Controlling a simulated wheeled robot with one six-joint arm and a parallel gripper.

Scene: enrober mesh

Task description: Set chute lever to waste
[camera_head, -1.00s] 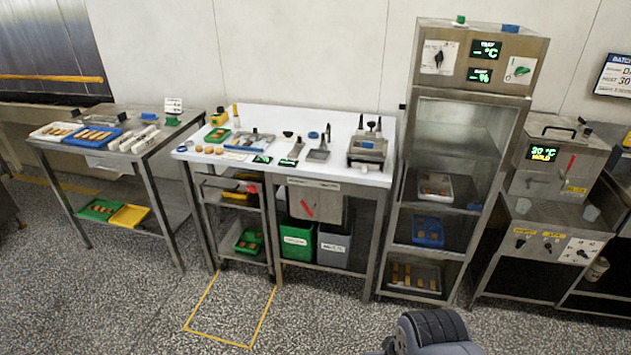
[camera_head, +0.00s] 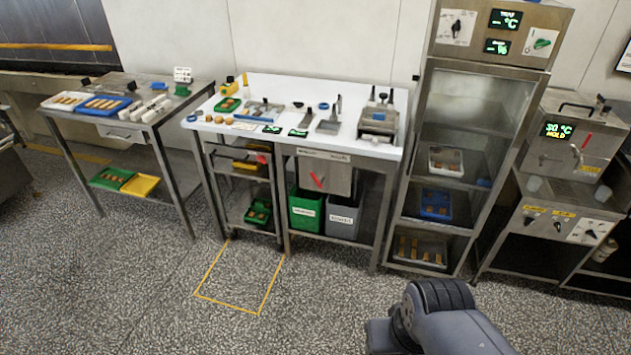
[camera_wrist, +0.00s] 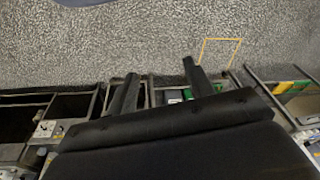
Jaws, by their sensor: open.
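The chute lever is a red handle (camera_head: 316,180) on the front of a steel chute box (camera_head: 335,176) under the white worktop. It slants from upper left to lower right. A green bin (camera_head: 303,212) and a grey bin (camera_head: 342,220) stand below the box; their labels are too small to read. My gripper (camera_wrist: 160,80) shows in the wrist view with its two dark fingers apart and nothing between them. It is well away from the lever. The head view shows only part of my arm, at the lower right, not the gripper.
A trolley with trays (camera_head: 240,190) stands left of the chute. A tall glass-front cabinet (camera_head: 450,150) stands right of it. Another red handle (camera_head: 586,140) is on the machine at far right. Speckled floor with a yellow outline (camera_head: 232,309) lies open in front.

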